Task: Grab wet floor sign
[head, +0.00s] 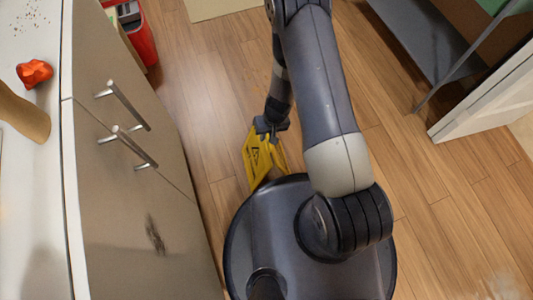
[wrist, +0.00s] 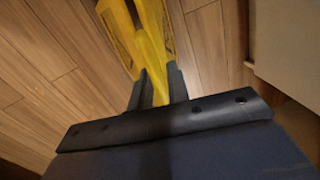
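The yellow wet floor sign (head: 257,158) stands on the wood floor between the cabinet and my round base, its two panels spread at the bottom. Dark markings show on its front panel. My gripper (head: 268,126) is at the sign's top edge, pointing down. In the wrist view the sign (wrist: 150,35) runs in between the two dark fingers of my gripper (wrist: 158,88), and its yellow top fills the gap between them. The fingers look shut on it. The sign's lower right part is partly hidden by my base in the head view.
A cabinet (head: 130,190) with metal handles stands close on the left, with a red object (head: 34,73) on its counter. A red bin (head: 142,42) is at the back left. A grey metal shelf (head: 425,45) and a white panel (head: 485,98) stand right. Floor (head: 420,190) is clear at right.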

